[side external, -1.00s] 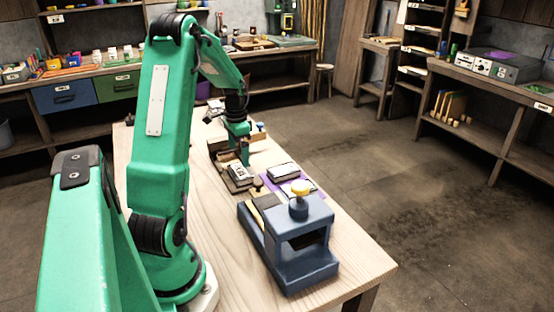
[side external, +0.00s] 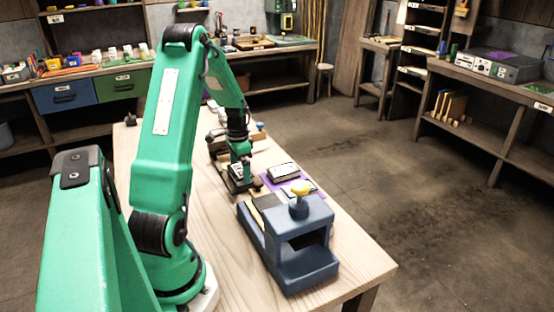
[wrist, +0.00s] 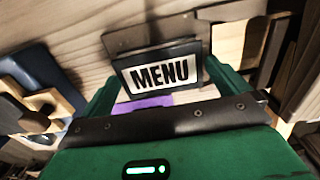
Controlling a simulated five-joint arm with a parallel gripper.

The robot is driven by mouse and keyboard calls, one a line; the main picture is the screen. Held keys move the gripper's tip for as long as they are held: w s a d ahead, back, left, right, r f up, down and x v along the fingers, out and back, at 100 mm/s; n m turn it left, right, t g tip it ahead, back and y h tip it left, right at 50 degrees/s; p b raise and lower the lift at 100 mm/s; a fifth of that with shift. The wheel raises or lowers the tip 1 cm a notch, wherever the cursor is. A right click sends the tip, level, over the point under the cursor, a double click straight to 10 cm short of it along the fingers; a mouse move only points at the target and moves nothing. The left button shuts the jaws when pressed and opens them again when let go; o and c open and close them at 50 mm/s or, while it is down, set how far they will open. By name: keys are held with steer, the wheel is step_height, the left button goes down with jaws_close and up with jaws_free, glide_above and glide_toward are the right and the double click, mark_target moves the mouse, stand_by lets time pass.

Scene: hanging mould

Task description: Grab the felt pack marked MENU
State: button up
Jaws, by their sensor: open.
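The felt pack marked MENU (wrist: 161,73), dark-edged with a white label and black letters, lies between the two green fingers of my gripper (wrist: 163,85) in the wrist view. The fingers are open, one on each side of it. I cannot tell whether either finger touches it. In the side view my gripper (side external: 240,172) is low over the table at the pack's place and hides most of the pack.
A dark pack with a light top (side external: 283,172) lies on a purple mat (side external: 266,183) to the right of my gripper. The table's front right (side external: 355,262) is bare.

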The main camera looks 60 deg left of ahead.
steer(key=shift+f, duration=0.65)
steer(key=c, duration=0.8)
steer(key=shift+o, duration=0.2)
steer(key=shift+r, duration=0.8)
step_height(320, 180, up, 2)
steer(key=shift+r, duration=0.2)
steer(key=w+d+r, duration=0.4)
steer(key=d+r, duration=0.3)
steer(key=d, duration=0.4)
